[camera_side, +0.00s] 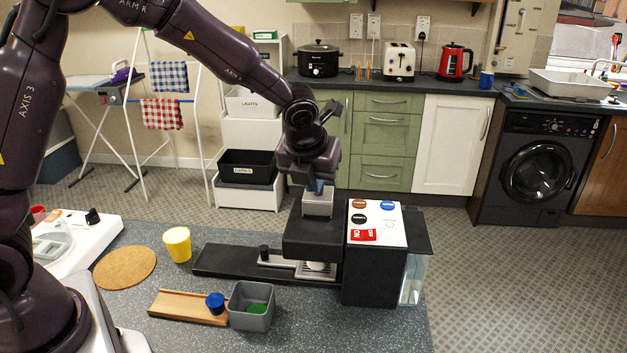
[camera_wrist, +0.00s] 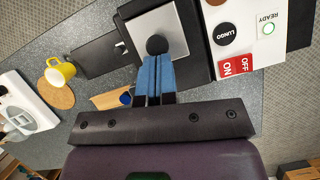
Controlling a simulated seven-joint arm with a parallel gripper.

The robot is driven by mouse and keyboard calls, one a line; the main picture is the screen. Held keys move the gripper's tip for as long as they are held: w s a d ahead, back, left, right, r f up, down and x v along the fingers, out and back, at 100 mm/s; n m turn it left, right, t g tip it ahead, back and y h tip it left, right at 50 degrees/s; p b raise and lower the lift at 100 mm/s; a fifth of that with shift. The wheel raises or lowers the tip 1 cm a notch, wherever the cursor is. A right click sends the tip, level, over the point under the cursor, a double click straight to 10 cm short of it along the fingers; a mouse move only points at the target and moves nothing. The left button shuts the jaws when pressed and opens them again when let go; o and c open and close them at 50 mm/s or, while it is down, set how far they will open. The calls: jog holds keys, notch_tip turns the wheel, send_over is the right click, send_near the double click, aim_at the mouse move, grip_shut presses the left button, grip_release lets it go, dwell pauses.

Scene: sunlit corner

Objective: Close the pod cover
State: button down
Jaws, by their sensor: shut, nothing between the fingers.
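The black coffee machine (camera_side: 300,236) stands on the speckled worktop. Its silver pod cover (camera_side: 318,206) shows above the black head, just below my gripper. In the wrist view the cover (camera_wrist: 176,24) is a square silver plate with a round black knob (camera_wrist: 157,44). The exact tilt of the cover is hard to tell. My gripper (camera_side: 318,187) points down with its blue fingers together and nothing between them. In the wrist view the fingertips (camera_wrist: 155,58) are right beside the knob; I cannot tell whether they touch it.
A white panel with buttons (camera_side: 392,212) tops the machine's right side, beside a clear tank (camera_side: 414,278). A yellow mug (camera_side: 177,244), round board (camera_side: 124,267), wooden tray (camera_side: 180,306), blue pod (camera_side: 215,302) and grey bin (camera_side: 239,319) lie to the left and front.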

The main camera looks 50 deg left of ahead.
jog(key=s+d, duration=0.2)
jog(key=s, duration=0.1)
jog(key=shift+s+d+f, duration=0.1)
jog(key=shift+s, duration=0.05)
jog(key=v, duration=1)
jog(key=s+a+r+n+t+h, duration=0.1)
jog(key=s+a+r+n, duration=0.1)
jog(key=s+n, duration=0.7)
jog(key=s+a+r+n+h, duration=0.1)
jog(key=s+n, duration=0.9)
jog(key=n, duration=1)
jog(key=shift+a+r+t+h, duration=0.3)
jog(key=shift+a+r+t, duration=0.15)
jog(key=shift+r, duration=0.2)
